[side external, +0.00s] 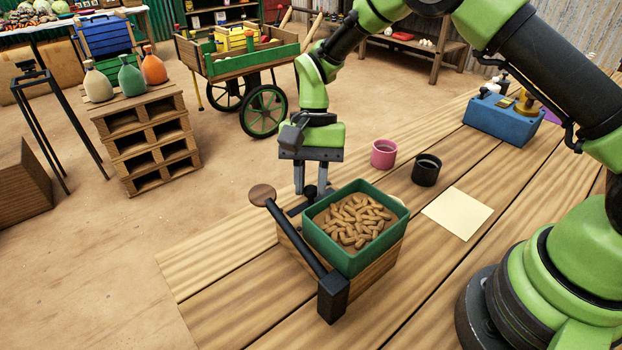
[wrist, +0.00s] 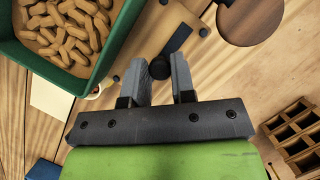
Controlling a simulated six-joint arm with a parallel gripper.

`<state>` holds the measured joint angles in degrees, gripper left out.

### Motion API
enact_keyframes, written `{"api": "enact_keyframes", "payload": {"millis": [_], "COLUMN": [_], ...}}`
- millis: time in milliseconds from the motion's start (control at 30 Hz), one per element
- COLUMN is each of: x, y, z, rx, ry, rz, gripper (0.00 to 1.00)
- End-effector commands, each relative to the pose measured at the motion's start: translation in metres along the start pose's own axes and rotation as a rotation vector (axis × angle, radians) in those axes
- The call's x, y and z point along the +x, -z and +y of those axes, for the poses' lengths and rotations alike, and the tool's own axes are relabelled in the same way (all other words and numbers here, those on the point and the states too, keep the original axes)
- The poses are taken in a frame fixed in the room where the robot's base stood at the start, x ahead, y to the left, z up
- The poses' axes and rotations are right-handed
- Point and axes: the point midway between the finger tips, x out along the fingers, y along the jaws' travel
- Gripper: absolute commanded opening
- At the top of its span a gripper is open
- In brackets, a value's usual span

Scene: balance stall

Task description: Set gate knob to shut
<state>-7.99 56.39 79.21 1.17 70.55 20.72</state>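A green tray (side external: 335,253) filled with brown pods (side external: 352,218) sits on a wooden box (side external: 375,272) on the plank table. The tray also shows at the upper left of the wrist view (wrist: 98,72). In the wrist view the gripper (wrist: 167,60) is also open, above a wooden plate with a dark slot-like bar (wrist: 176,39). A small dark round part (side external: 309,191) shows by the fingertips; I cannot tell whether it is the gate knob or its setting.
A black bar (side external: 293,236) with a wooden disc (side external: 262,194) runs along the box's left side. A pink cup (side external: 384,154), a black cup (side external: 426,170) and a paper sheet (side external: 457,213) lie right of the gripper. A blue box (side external: 500,122) stands farther back.

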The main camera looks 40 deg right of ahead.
Motion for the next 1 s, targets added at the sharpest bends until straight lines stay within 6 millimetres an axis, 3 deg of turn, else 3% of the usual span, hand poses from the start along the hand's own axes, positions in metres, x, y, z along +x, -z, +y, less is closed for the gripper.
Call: {"api": "enact_keyframes", "payload": {"millis": [33,100,267,500,733,767,833,1000], "x": [0.000,0.000,0.000,0.007,0.008,0.008,0.008,0.007], "y": [0.000,0.000,-0.002,-0.018,-0.019,-0.019,-0.019,-0.019], "z": [0.000,0.000,-0.001,-0.019,-0.021,-0.021,-0.021,-0.020], "rx": [0.000,0.000,-0.001,-0.003,-0.003,-0.003,-0.003,-0.002], "ry": [-0.001,-0.001,-0.001,-0.001,0.002,0.002,0.001,0.003], "rz": [0.000,0.000,-0.001,-0.001,-0.003,-0.003,-0.003,-0.002], "gripper": [0.11,0.00,0.00,0.00,0.00,0.31,0.47,0.48]}}
